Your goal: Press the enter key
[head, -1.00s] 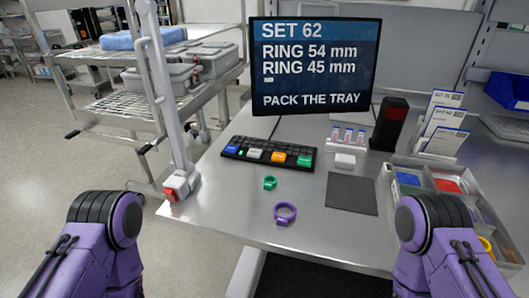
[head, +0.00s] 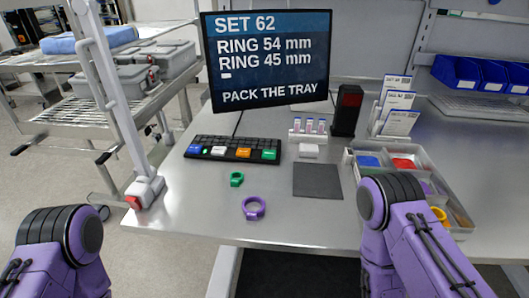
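A black keyboard (head: 230,141) lies on the steel table below the monitor. Along its front edge are large coloured keys: a blue key (head: 194,149), a white key (head: 218,151), an orange key (head: 243,153) and a green key (head: 269,155) at the right end. Their labels are too small to read, so I cannot tell for sure which is enter. The monitor (head: 267,60) reads "SET 62, RING 54 mm, RING 45 mm, PACK THE TRAY". My purple arms show at the lower left and lower right, well short of the keyboard. Neither gripper shows.
In front of the keyboard lie a green ring (head: 236,179) and a purple ring (head: 254,208). A dark mat (head: 317,180), a white block (head: 309,150), a vial rack (head: 308,136) and a divided tray (head: 440,187) are to the right. A white post (head: 107,80) stands left.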

